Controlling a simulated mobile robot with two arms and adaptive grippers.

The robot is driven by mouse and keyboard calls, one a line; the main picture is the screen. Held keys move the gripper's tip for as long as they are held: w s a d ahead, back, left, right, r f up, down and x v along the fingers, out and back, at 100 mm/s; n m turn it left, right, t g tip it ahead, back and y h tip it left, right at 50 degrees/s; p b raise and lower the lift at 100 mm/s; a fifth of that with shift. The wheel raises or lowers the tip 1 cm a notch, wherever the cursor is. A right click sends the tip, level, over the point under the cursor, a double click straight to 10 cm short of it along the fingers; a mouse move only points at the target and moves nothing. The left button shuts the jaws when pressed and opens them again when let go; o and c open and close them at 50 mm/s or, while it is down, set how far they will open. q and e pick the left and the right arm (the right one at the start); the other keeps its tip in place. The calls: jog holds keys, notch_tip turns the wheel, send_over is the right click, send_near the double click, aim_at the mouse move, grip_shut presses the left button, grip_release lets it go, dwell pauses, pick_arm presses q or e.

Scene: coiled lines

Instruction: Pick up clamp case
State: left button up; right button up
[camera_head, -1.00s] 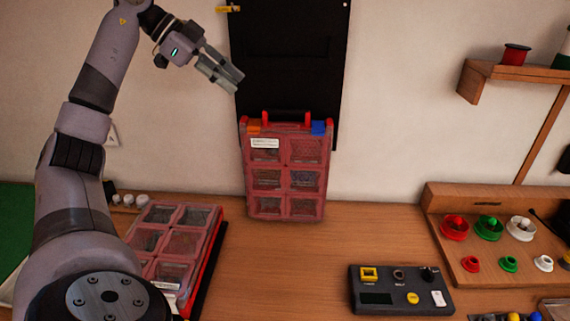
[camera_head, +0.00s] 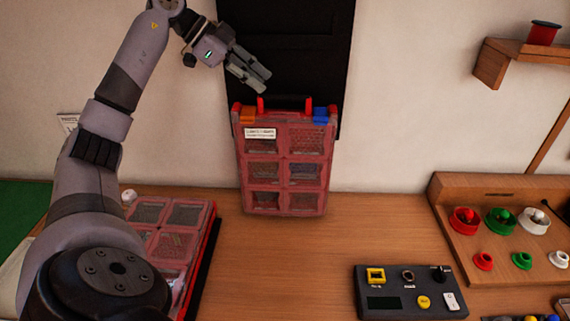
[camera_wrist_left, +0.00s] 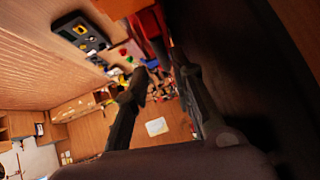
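A red case (camera_head: 285,172) with clear-lidded compartments stands upright against the black panel. A second red case (camera_head: 212,240) lies flat on the table at left, partly hidden by my arm. I cannot tell from the labels which is the clamp case. My left gripper (camera_head: 264,81) is open and empty, just above and left of the upright case's handle, apart from it. In the left wrist view its two fingers (camera_wrist_left: 165,85) are spread, with red parts beyond them. My right gripper is out of view.
A black control box (camera_head: 410,290) sits at the front right of the table. A wooden rack (camera_head: 445,200) with coloured spools stands at right, below a wall shelf (camera_head: 510,55). The black panel (camera_head: 300,60) rises behind the upright case. The middle tabletop is clear.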

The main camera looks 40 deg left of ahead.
pick_arm(q)
jog(key=shift+w+d+f, duration=0.2)
jog(key=shift+w+f, duration=0.25)
jog(key=shift+f, duration=0.1)
jog(key=shift+w+f, duration=0.15)
jog(key=shift+d, duration=0.3)
jog(key=p+x, duration=0.1)
jog(key=x, duration=0.1)
jog(key=p+x, duration=0.1)
jog(key=x, duration=0.1)
jog(key=shift+w+d, duration=0.35)
jog(key=shift+w, duration=0.2)
jog(key=shift+f, duration=0.15)
jog(key=shift+d, duration=0.1)
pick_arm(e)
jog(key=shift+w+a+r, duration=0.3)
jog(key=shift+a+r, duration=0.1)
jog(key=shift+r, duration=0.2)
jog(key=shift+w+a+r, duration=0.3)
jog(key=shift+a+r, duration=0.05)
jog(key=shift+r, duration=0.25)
pick_arm(q)
jog(key=shift+s, duration=0.1)
jog(key=shift+c, duration=0.2)
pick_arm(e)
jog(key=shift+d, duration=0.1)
